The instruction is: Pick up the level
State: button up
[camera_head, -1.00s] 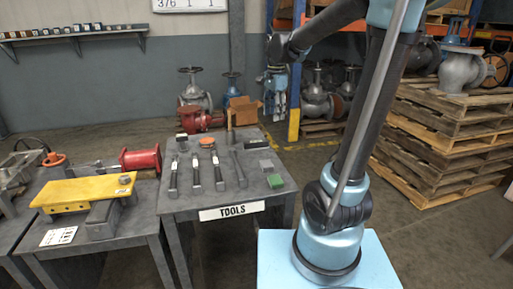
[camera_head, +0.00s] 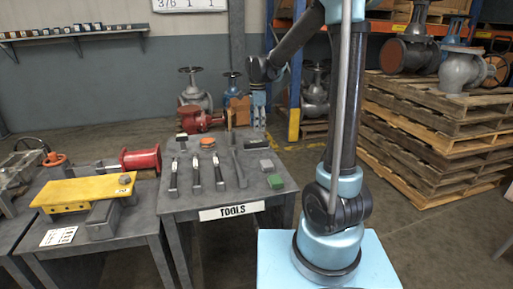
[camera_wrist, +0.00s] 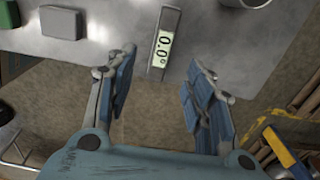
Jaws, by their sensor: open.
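My gripper (camera_head: 259,128) is above the table's far right part, pointing down. In the wrist view my gripper (camera_wrist: 160,72) is open and empty, its blue-padded fingers on either side of the level's near end, apart from it. The height between them is hard to tell.
A grey box (camera_wrist: 62,22) and a green block (camera_head: 275,182) lie along the same table edge. A grey cylinder (camera_wrist: 243,2) stands on the other side. Several hand tools lie left of the level. Stacked pallets (camera_head: 430,135) stand to the right.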

aim_at(256, 141)
notch_tip(256, 141, down, 5)
jog(key=shift+r, duration=0.2)
jog(key=shift+w+a+f, duration=0.1)
jog(key=shift+a+f, duration=0.05)
jog(key=shift+f, duration=1.15)
jog(key=shift+a+f, duration=0.1)
jog(key=shift+f, duration=1.2)
grip_shut()
